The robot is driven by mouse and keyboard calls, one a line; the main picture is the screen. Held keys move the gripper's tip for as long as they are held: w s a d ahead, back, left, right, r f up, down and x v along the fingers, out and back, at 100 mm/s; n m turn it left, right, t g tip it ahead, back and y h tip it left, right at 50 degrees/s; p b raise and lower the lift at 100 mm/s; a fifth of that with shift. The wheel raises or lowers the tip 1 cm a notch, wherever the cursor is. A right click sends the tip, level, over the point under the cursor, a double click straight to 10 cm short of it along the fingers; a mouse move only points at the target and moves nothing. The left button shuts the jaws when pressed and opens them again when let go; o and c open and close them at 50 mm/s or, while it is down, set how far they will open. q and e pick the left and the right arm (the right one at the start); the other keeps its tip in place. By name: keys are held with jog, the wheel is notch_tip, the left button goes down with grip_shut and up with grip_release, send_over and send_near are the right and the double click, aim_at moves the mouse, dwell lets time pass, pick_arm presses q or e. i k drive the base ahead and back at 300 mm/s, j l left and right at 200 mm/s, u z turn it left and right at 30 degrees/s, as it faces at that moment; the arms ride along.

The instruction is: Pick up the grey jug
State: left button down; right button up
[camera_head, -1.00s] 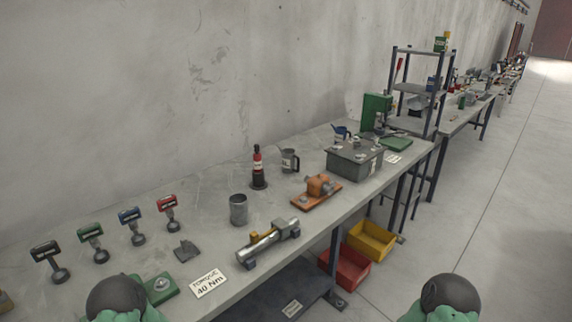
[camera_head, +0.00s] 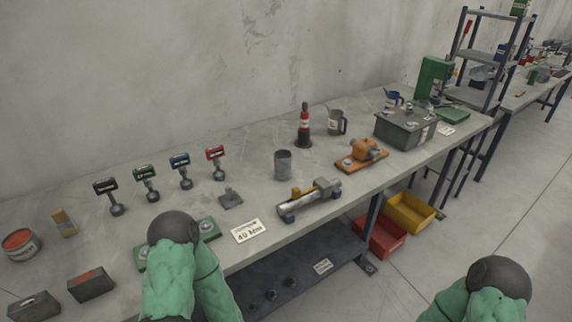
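The grey jug (camera_head: 335,121) stands upright on the workbench (camera_head: 255,189) near the wall, right of a dark oil-can-like bottle with a red band (camera_head: 304,126). It has a dark handle on its right side and a pale label. A plain grey cylindrical cup (camera_head: 283,164) without a visible handle stands nearer the front. My green-sleeved arms with dark rounded joints show at the bottom. Neither gripper can be seen, and nothing touches the jug.
An orange tool on a base (camera_head: 362,154) and a silver cylinder device (camera_head: 310,199) lie in front of the jug. A grey box (camera_head: 405,128) stands to its right. Yellow (camera_head: 410,212) and red (camera_head: 381,238) bins sit below the bench.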

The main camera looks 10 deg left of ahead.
aim_at(336, 117)
jog(key=i+l, duration=0.25)
jog(key=i+l+u, duration=0.1)
jog(key=i+l, duration=0.15)
jog(key=l, duration=0.15)
jog(key=i+l, duration=0.25)
jog(key=l, duration=0.15)
jog(key=i+l+u, duration=0.1)
jog(key=i+l, duration=0.15)
jog(key=i+l+u, duration=0.1)
jog(key=i+l, duration=0.15)
jog(key=l, duration=0.2)
jog(key=i+l, duration=0.2)
jog(key=l, duration=0.2)
